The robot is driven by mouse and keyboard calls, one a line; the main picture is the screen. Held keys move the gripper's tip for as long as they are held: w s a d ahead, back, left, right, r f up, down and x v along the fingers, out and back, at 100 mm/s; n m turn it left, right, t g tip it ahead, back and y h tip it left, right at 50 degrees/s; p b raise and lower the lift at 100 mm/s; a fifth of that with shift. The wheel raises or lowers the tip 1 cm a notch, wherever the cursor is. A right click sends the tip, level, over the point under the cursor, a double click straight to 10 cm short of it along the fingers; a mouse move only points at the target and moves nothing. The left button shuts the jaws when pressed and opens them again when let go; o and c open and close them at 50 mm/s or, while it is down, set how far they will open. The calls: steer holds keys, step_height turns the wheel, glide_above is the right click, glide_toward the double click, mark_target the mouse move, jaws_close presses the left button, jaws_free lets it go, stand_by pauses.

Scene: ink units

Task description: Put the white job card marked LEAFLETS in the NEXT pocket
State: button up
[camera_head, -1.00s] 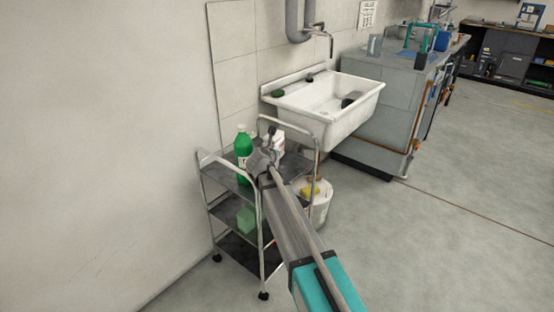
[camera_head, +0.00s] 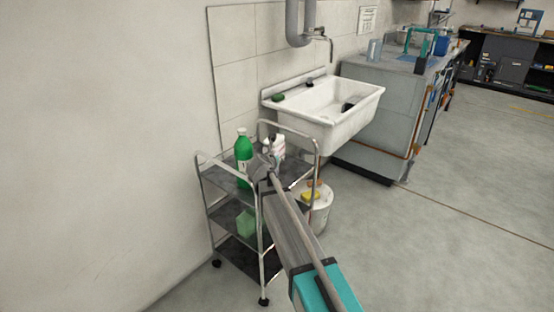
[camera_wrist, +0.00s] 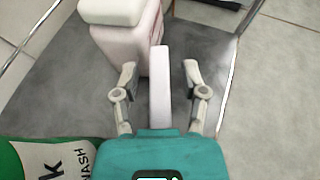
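My gripper (camera_head: 266,164) is over the top shelf of a metal trolley, near a white bottle (camera_head: 276,148). In the wrist view my gripper (camera_wrist: 160,74) has its two fingers spread apart. A pale narrow bar (camera_wrist: 160,90) stands between them with gaps on both sides; I cannot tell what it is. The white container (camera_wrist: 126,45) is just beyond the left finger. I see no card marked LEAFLETS and no NEXT pocket in either view.
The trolley (camera_head: 209,194) also holds a green bottle (camera_head: 243,158), with a green item (camera_head: 246,223) lower down. A white bucket (camera_head: 321,214) stands beside it. A sink (camera_head: 333,118) and a grey bench (camera_head: 385,88) are behind. The floor at right is clear.

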steer(key=shift+r, duration=0.1)
steer(key=shift+r, duration=0.1)
steer(key=p+v, duration=0.5)
steer(key=v, duration=0.7)
steer(key=shift+d, duration=0.15)
stand_by(0.7)
